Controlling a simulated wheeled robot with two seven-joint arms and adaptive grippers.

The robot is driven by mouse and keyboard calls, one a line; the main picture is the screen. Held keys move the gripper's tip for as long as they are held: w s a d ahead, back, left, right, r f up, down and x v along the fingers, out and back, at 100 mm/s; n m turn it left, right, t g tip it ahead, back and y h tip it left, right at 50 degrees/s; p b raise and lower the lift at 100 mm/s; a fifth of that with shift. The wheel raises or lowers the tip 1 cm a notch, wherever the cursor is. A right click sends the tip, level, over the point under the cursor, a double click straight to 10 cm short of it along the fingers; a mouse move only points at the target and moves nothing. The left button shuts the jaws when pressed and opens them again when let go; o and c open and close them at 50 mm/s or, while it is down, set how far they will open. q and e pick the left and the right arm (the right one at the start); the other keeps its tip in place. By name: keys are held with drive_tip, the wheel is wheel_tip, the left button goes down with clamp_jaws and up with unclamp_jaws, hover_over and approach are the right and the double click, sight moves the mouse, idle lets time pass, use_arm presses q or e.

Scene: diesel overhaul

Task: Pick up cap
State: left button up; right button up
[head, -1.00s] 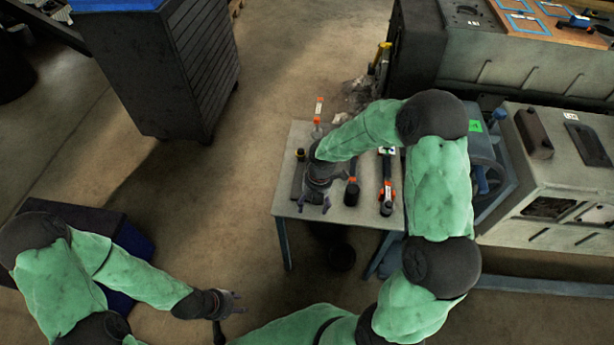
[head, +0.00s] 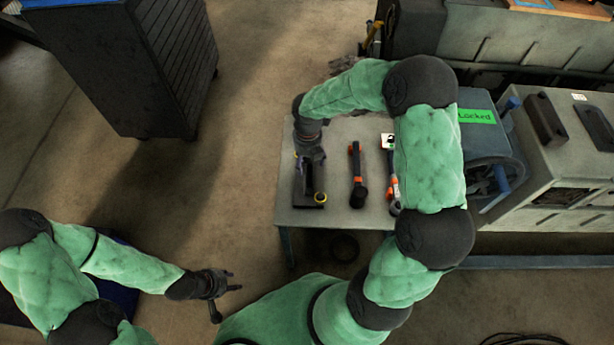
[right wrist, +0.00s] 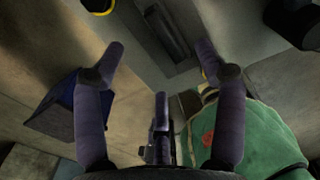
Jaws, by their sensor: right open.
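A small black round thing with a yellow rim, which looks like the cap (head: 320,198), is at the front end of a dark block (head: 307,185) on the grey table. It shows in part at the top edge of the right wrist view (right wrist: 98,5). My right gripper (head: 311,160) is above the back part of the dark block, and its arm hides some of the table. In the right wrist view its fingers (right wrist: 160,62) are wide apart with nothing between them. My left gripper (head: 232,282) is empty, low and left of the table, with fingers apart.
Right of the block, a black tool with orange bands (head: 357,175) and another orange-and-black tool (head: 393,180) lie on the grey table (head: 340,218). An engine housing with a green label (head: 477,116) stands to the right. A dark cabinet (head: 150,75) stands back left.

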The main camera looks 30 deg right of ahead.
sight(307, 174)
wheel_tip(307, 174, down, 4)
drive_tip(key=shift+f+b, duration=0.15)
drive_tip(key=shift+b, duration=0.55)
drive_tip(key=f+b, duration=0.1)
drive_tip(key=f, duration=0.1)
drive_tip(key=f+b, duration=0.2)
drive_tip(key=shift+s+a+f, duration=0.1)
drive_tip(key=shift+s+f, duration=0.1)
drive_tip(key=shift+f, duration=0.35)
drive_tip(key=shift+r, duration=0.1)
drive_tip(key=shift+c, duration=0.3)
clamp_jaws()
